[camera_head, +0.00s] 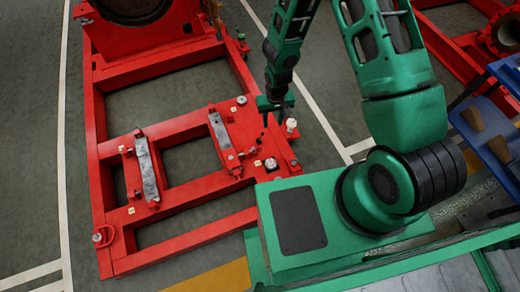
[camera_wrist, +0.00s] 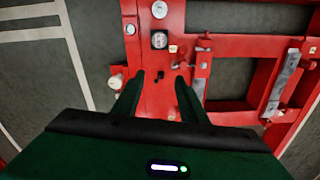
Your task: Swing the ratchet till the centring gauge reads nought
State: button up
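My green gripper (camera_head: 268,119) hangs over the right side of the red base frame (camera_head: 185,198). In the wrist view my gripper (camera_wrist: 159,77) has its two dark fingers apart, with nothing held between them. A small pale-faced device, likely the centring gauge (camera_head: 271,163), sits on the frame's near right part. This gauge also shows in the wrist view (camera_wrist: 159,40), beyond the fingertips; its reading is too small to tell. A small dark fitting (camera_wrist: 160,74) shows between the fingertips. I cannot make out the ratchet for certain.
A white-topped post (camera_head: 291,125) stands at the frame's right edge, close to my gripper. Grey metal bars (camera_head: 149,172) with bolts lie across the frame. A blue rack (camera_head: 480,125) stands at the right. The green floor left of the frame is clear.

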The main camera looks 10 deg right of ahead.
send_over(261, 148)
jog(key=shift+y, duration=0.3)
jog(key=f, duration=0.6)
jog(key=shift+d+f, duration=0.2)
jog(key=shift+f, duration=0.2)
jog(key=f, duration=1)
jog(key=shift+a+f, duration=0.2)
jog(key=shift+a, duration=0.15)
jog(key=shift+w, duration=0.1)
grip_shut()
